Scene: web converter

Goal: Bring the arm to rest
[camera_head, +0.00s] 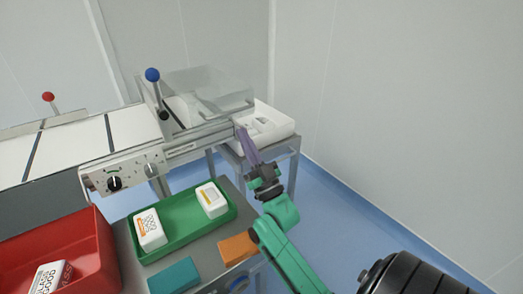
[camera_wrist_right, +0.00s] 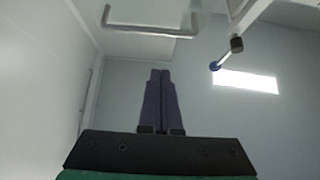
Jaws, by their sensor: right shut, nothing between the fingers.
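My right gripper (camera_head: 245,142) is raised near the right end of the machine (camera_head: 160,150), in front of the white tray (camera_head: 270,125) on the side stand. Its purple fingers are together with nothing between them, which also shows in the right wrist view (camera_wrist_right: 161,90). My right arm (camera_head: 285,245) is green and black and reaches up from the lower right. My left gripper is not in view.
A green tray (camera_head: 181,249) holds two white boxes. A red bin (camera_head: 90,270) stands at the lower left with a white box inside. A teal block (camera_head: 174,277) and an orange block (camera_head: 238,248) lie on the grey bench. Blue-knob (camera_head: 152,75) and red-knob (camera_head: 48,97) levers stick up. Floor at right is clear.

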